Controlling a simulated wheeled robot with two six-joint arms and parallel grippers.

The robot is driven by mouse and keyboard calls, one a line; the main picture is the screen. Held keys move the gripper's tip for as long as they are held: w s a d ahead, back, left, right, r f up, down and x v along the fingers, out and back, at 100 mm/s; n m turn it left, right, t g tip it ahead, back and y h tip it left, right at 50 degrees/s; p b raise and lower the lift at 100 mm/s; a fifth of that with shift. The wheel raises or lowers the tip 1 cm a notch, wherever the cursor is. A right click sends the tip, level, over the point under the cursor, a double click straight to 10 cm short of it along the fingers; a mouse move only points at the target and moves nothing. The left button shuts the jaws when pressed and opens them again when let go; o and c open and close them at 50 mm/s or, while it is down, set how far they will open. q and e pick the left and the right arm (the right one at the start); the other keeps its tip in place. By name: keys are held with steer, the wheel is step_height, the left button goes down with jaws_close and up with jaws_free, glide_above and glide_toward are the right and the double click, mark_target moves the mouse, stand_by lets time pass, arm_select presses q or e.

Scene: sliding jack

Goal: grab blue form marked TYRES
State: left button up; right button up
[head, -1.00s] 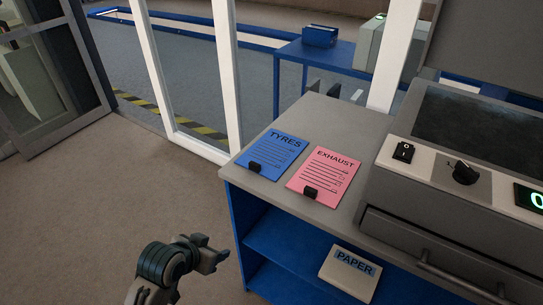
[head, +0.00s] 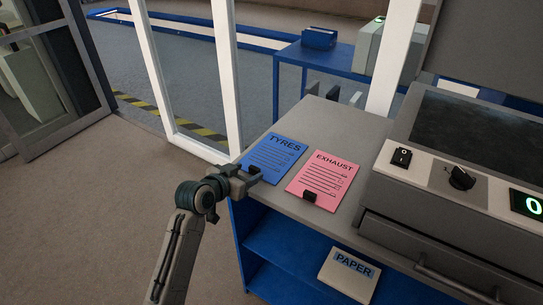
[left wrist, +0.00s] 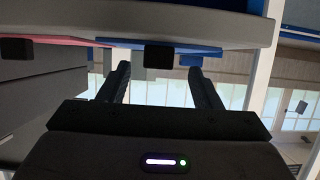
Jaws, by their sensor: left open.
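The blue form marked TYRES (head: 275,150) lies flat on the grey counter top near its left front corner. My left gripper (head: 250,177) is open at the form's lower edge, over the counter's front edge. It hides the form's lower left corner. My right gripper is not in view.
A pink form marked EXHAUST (head: 323,175) with a black tab lies just right of the blue form. A grey machine (head: 450,185) stands farther right. The counter (head: 340,125) has a blue shelf below with a PAPER box (head: 349,276). A white post (head: 226,80) stands behind.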

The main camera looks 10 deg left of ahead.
mark_target(254, 169)
arm_select(q)
steer(key=p+x, duration=0.1)
steer(key=x, duration=0.1)
steer(key=p+x, duration=0.1)
steer(key=x, duration=0.1)
steer(key=shift+w+d+r, duration=0.1)
steer(key=shift+d+r, duration=0.05)
steer(key=shift+r, duration=0.05)
steer(key=shift+w+f, duration=0.2)
steer(key=shift+w, duration=0.1)
steer(key=shift+s, duration=0.1)
steer(key=shift+c, duration=0.5)
steer(key=c, duration=1)
